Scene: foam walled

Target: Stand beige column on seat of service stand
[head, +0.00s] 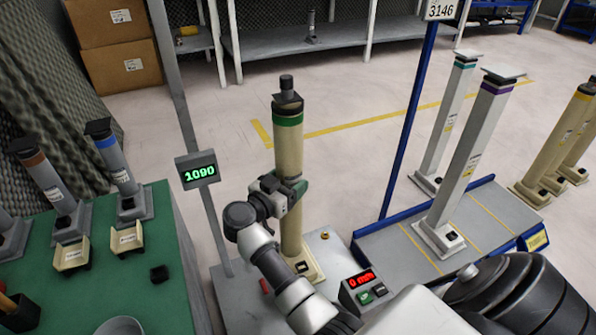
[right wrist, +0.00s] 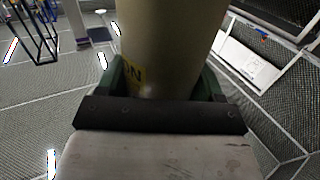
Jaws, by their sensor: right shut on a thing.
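The beige column (head: 289,150) with a green band and a dark top stands upright in the middle of the head view. My right gripper (head: 286,192) is shut on it around mid-height; its dark green fingers also show on both sides of the column in the right wrist view (right wrist: 165,82). The column's beige foot (head: 308,268) is over the grey service stand (head: 238,292), close to its top; I cannot tell whether it touches. My arm hides part of the stand and the seat. A red readout (head: 361,280) on the stand shows 0 mm. My left gripper is not in view.
A green table (head: 165,235) at left holds several grey columns. A green display (head: 198,174) reads 1090 on a post. Beige columns (head: 562,140) stand at far right. Open floor lies behind.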

